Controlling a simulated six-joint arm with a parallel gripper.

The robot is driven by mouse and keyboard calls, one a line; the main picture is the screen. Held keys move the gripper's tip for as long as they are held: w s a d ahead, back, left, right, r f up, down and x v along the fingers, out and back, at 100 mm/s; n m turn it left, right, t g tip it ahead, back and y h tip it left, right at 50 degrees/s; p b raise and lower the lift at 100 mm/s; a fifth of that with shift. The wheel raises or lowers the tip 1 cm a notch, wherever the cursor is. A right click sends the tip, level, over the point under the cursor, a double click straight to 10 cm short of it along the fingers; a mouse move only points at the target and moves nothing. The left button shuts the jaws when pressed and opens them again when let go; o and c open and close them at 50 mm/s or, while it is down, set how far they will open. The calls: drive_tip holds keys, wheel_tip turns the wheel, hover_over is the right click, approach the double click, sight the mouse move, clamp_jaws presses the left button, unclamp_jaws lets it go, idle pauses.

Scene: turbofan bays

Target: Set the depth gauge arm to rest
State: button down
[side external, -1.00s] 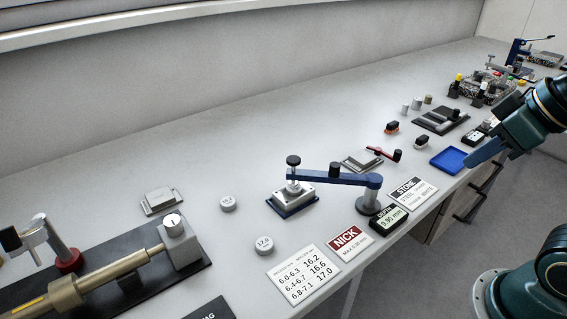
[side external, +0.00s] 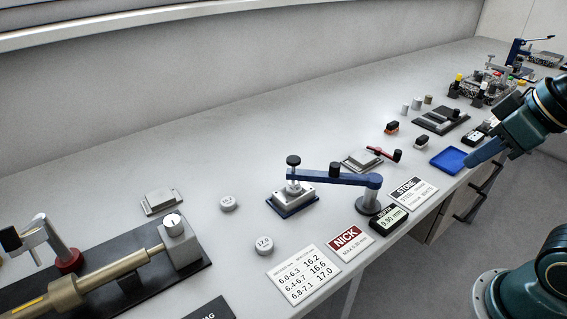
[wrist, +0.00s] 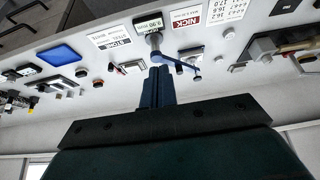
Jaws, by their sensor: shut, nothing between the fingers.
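The depth gauge arm (side external: 330,178) is a blue bar on a grey round post (side external: 369,200), with a black knob on top. It reaches left from the post, and its plunger end is over a grey block on a blue base (side external: 293,201). I cannot tell whether the plunger tip touches the block. The gauge arm also shows in the wrist view (wrist: 178,62), beyond my fingertips. My gripper (side external: 470,163) is shut and empty, well to the right of the gauge, near the blue tray. Its fingers (wrist: 157,72) show together in the wrist view.
A depth readout (side external: 388,219) stands before the post, near the bench's front edge. NICK (side external: 346,241) and STONE (side external: 411,192) cards lie nearby. A red-armed fixture (side external: 363,160) is behind the post. The blue tray (side external: 449,159) lies right.

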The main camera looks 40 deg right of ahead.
drive_tip(key=c, duration=1.2)
unclamp_jaws()
drive_tip(key=shift+w+r, duration=0.15)
drive_tip(key=shift+w, duration=0.05)
drive_tip(key=n+g, duration=0.4)
drive_tip(key=g, duration=0.2)
hover_over(335, 164)
drive_tip(key=f, duration=0.2)
drive_tip(key=shift+r, duration=0.15)
wheel_tip(335, 164, down, 14)
drive_tip(key=shift+r, duration=0.1)
